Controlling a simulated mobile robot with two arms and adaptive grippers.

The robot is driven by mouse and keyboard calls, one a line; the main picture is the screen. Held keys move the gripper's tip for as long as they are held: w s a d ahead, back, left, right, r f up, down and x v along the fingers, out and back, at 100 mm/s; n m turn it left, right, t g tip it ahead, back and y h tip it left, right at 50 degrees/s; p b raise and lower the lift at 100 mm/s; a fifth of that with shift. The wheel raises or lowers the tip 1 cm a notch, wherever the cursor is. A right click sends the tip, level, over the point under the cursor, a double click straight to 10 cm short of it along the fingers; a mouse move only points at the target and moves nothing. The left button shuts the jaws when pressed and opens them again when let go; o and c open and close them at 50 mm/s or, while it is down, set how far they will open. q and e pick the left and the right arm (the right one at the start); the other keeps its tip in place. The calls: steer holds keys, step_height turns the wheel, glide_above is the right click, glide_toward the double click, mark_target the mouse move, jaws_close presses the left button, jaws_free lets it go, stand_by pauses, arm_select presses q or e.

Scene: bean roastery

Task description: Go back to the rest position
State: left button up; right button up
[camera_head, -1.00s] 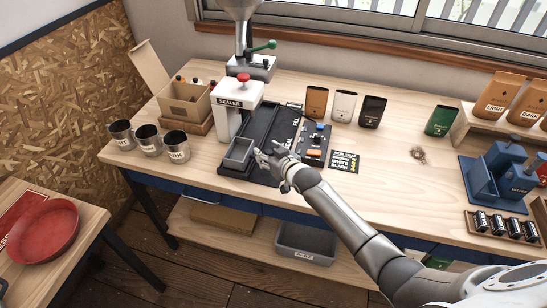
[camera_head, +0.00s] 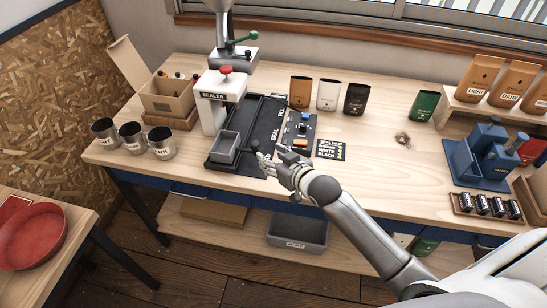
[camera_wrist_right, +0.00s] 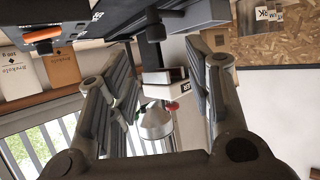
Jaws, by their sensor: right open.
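My right gripper (camera_head: 270,160) is open and empty. In the head view it hangs over the front part of the black sealing tray (camera_head: 214,163), just right of the small grey bin (camera_head: 224,147). In the right wrist view its two fingers (camera_wrist_right: 158,95) stand wide apart with nothing held between them. The sealer (camera_head: 218,98), white with a red knob, stands behind the bin and also shows between the fingers in the wrist view (camera_wrist_right: 165,88). My left gripper is not in view.
Three metal cups (camera_head: 131,137) stand at the table's left. Brown, white, black and green pouches (camera_head: 423,106) stand along the back. A blue device (camera_head: 483,158) and a tray of small dark canisters (camera_head: 486,207) are at the right. Bare wood (camera_head: 385,180) lies right of the gripper.

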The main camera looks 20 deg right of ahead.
stand_by(0.5)
steer(key=s+f+g+h, duration=0.1)
steer(key=s+f+g, duration=0.15)
steer(key=s, duration=0.85)
steer(key=s+a+f+g+h, duration=0.1)
steer(key=s+g, duration=0.3)
steer(key=s, duration=0.6)
steer(key=s+f+g, duration=0.2)
steer(key=s+g, duration=0.1)
steer(key=s, duration=0.8)
step_height(320, 180, down, 29)
steer(key=s+g+b, duration=0.1)
steer(key=g+b, duration=0.1)
steer(key=b, duration=0.1)
steer(key=s+d+f+b, duration=0.2)
steer(key=s+f, duration=1.4)
steer(key=f, duration=0.2)
steer(key=shift+s+d+g+h, duration=0.3)
steer(key=shift+s+d+g, duration=0.05)
steer(key=shift+s+d, duration=0.05)
